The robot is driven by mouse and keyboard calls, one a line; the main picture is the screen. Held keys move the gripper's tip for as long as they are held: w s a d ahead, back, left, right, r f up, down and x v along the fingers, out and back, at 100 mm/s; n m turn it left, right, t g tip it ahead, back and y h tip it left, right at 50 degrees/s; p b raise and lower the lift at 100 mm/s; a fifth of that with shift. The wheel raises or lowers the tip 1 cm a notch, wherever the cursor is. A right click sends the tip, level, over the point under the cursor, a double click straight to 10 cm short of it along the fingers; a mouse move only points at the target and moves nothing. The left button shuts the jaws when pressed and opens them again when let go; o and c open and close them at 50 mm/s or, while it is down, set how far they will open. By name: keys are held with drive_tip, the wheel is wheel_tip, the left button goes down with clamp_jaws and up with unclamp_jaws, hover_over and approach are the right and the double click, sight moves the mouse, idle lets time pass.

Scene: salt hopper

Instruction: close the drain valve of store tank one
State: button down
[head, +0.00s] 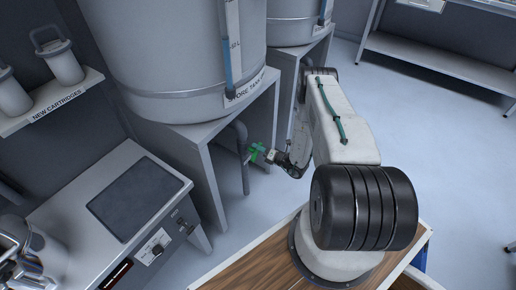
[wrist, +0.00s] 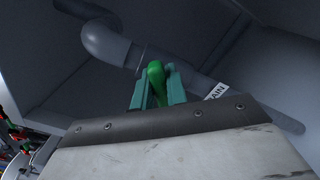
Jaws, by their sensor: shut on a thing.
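The store tank (head: 180,50) is a large grey cylinder on a grey stand in the head view, with a label reading "STORE TANK" and its number hard to read. A grey drain pipe (head: 241,150) comes down under it, and it also shows in the wrist view (wrist: 112,45). The green drain valve handle (wrist: 156,75) sits between the teal fingers of my gripper (wrist: 156,88), which is shut on it. In the head view my gripper (head: 268,155) is at the green valve beside the pipe. The valve body is mostly hidden.
A second tank (head: 293,22) stands behind on its own stand (head: 287,90). A bench with a dark plate (head: 138,198) is at the left, below a shelf of new cartridges (head: 52,100). A partly cut-off DRAIN label (wrist: 216,92) lies close to the fingers. Open floor is at the right.

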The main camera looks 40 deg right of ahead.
drive_tip(key=m, duration=0.3)
drive_tip(key=shift+d+f+m, duration=0.15)
drive_tip(key=shift+f+m, duration=0.15)
drive_tip(key=shift+f, duration=0.1)
drive_tip(key=shift+f+m, duration=0.2)
drive_tip(key=shift+m, duration=0.65)
drive_tip(key=shift+f+m, duration=0.15)
drive_tip(key=shift+m, duration=0.7)
drive_tip(key=c, duration=1.4)
unclamp_jaws()
drive_tip(key=shift+d, duration=0.1)
drive_tip(key=v, duration=0.7)
drive_tip(key=shift+s, duration=0.35)
drive_tip(key=shift+d, duration=0.1)
